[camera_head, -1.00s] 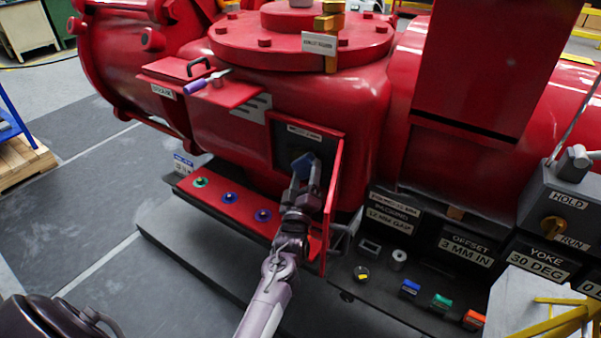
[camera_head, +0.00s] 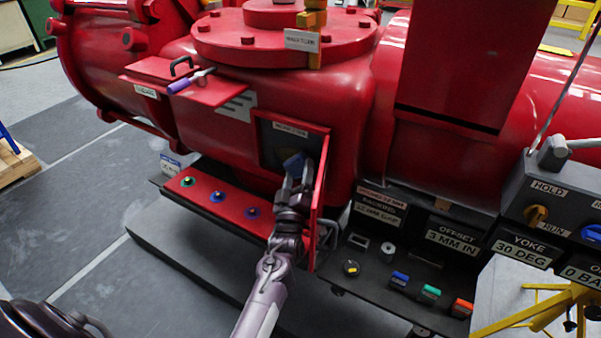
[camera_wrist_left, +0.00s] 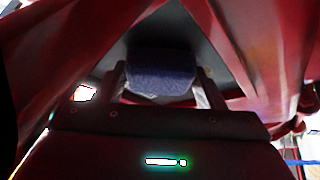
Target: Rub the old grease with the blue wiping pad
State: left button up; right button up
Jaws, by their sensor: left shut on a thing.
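The blue wiping pad (camera_head: 294,162) is at the opening (camera_head: 272,155) in the red actuator housing, behind the open red door (camera_head: 320,200). My left gripper (camera_head: 291,178) is shut on the pad and holds it at the opening. In the left wrist view the blue pad (camera_wrist_left: 161,72) sits between the two fingers of my left gripper (camera_wrist_left: 162,88), inside a dark recess. The old grease is not visible; the pad and gripper cover part of the opening. I cannot tell whether the pad touches a surface. My right gripper is not in view.
A red shelf (camera_head: 225,210) with several coloured knobs lies below the opening. A purple-handled tool (camera_head: 190,81) lies on a red ledge above left. The open door stands close beside my left arm.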

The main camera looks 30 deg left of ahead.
pick_arm(q)
jog(key=shift+w+a+r+b, duration=0.1)
jog(key=shift+w+a+b, duration=0.1)
jog(key=shift+a, duration=1.25)
jog(key=shift+w+a+r+b, duration=0.1)
jog(key=shift+a+b, duration=0.05)
jog(key=shift+a, duration=1.35)
jog(key=shift+w+a+r+b, duration=0.1)
jog(key=shift+w+a+b, duration=0.1)
jog(key=shift+a, duration=1.25)
jog(key=shift+s, duration=0.1)
jog(key=shift+s+p, duration=0.15)
jog(key=shift+p, duration=0.15)
jog(key=shift+s+a+f+p, duration=0.15)
jog(key=shift+s+p, duration=0.7)
jog(key=shift+s, duration=0.55)
jog(key=shift+s+a+p, duration=0.1)
jog(key=shift+s+p, duration=0.7)
jog(key=shift+s, duration=0.55)
